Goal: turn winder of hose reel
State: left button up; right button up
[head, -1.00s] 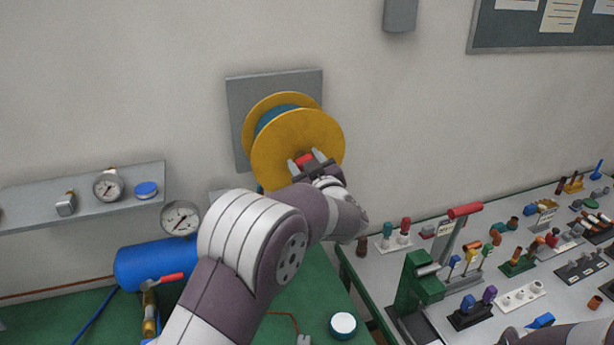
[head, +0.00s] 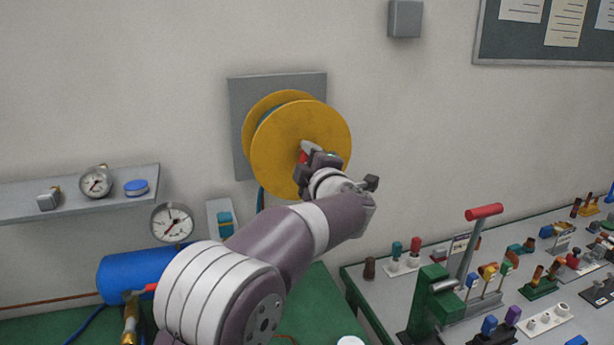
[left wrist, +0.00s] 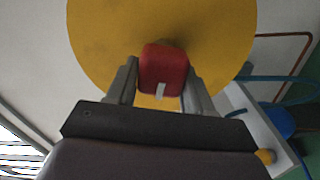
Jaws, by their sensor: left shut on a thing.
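The hose reel (head: 290,130) has yellow discs and hangs on a grey plate (head: 245,105) on the wall. Its red winder handle (head: 304,150) sticks out from the front disc, and the red handle also shows in the left wrist view (left wrist: 164,68). My left gripper (head: 308,155) is at the handle, with a finger on each side of it, shut on it. In the left wrist view the gripper (left wrist: 162,85) faces the yellow disc (left wrist: 215,35). Part of the handle is hidden behind the gripper in the head view. My right gripper does not show.
At right stands a grey table (head: 395,290) with a red-handled green press (head: 435,290) and several small parts.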

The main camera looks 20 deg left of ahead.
pick_arm(q)
jog(key=n+b, duration=0.2)
jog(key=f+n+b, duration=0.1)
jog(key=n+b, duration=0.1)
jog(key=shift+f+n, duration=0.1)
jog(key=shift+n, duration=0.2)
jog(key=n+b, duration=0.4)
jog(key=n, duration=0.1)
jog(key=shift+w+d+f+b, duration=0.1)
jog(key=shift+f+b, duration=0.1)
jog(key=shift+b, duration=0.1)
jog(key=n+b, duration=0.1)
jog(key=n, duration=0.2)
jog(key=n+b, duration=0.2)
jog(key=shift+w+d+f+n, duration=0.1)
jog(key=shift+d+n, duration=0.05)
jog(key=shift+n, duration=0.25)
jog(key=shift+d+n+b, duration=0.15)
jog(key=shift+n+b, duration=0.9)
jog(key=shift+n, duration=0.75)
jog(key=shift+w, duration=0.1)
jog(key=shift+r, duration=0.2)
jog(key=o, duration=1)
jog(key=shift+c, duration=0.2)
